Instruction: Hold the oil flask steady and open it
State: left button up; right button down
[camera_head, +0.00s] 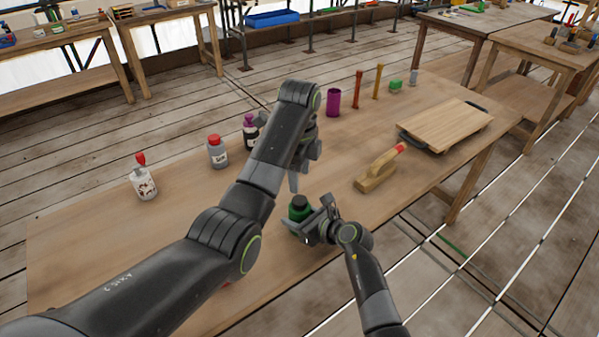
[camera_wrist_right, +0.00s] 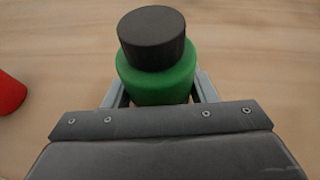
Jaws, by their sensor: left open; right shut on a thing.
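The oil flask (camera_head: 299,207) is green with a dark cap and stands upright on the wooden table. In the right wrist view the green flask body (camera_wrist_right: 165,84) sits between the fingers, with its black cap (camera_wrist_right: 152,38) on top. My right gripper (camera_head: 309,226) is shut on the flask body from the near right side. My left gripper (camera_head: 299,178) is open and empty, above and slightly behind the flask, its fingers pointing down. It is apart from the cap. My left arm hides part of the table.
Bottles stand at the back left: a white one with a red top (camera_head: 144,182), a grey one with a red cap (camera_head: 217,152) and a dark one (camera_head: 250,130). A purple cup (camera_head: 333,102), a wooden tool (camera_head: 378,172) and a board (camera_head: 446,125) lie rightward.

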aim_at(300, 200)
pick_arm(q)
jog(key=shift+m, duration=0.8)
jog(key=shift+f+m, duration=0.3)
notch_tip(300, 200, down, 7)
jog(key=shift+f, duration=0.2)
jog(key=shift+c, duration=0.4)
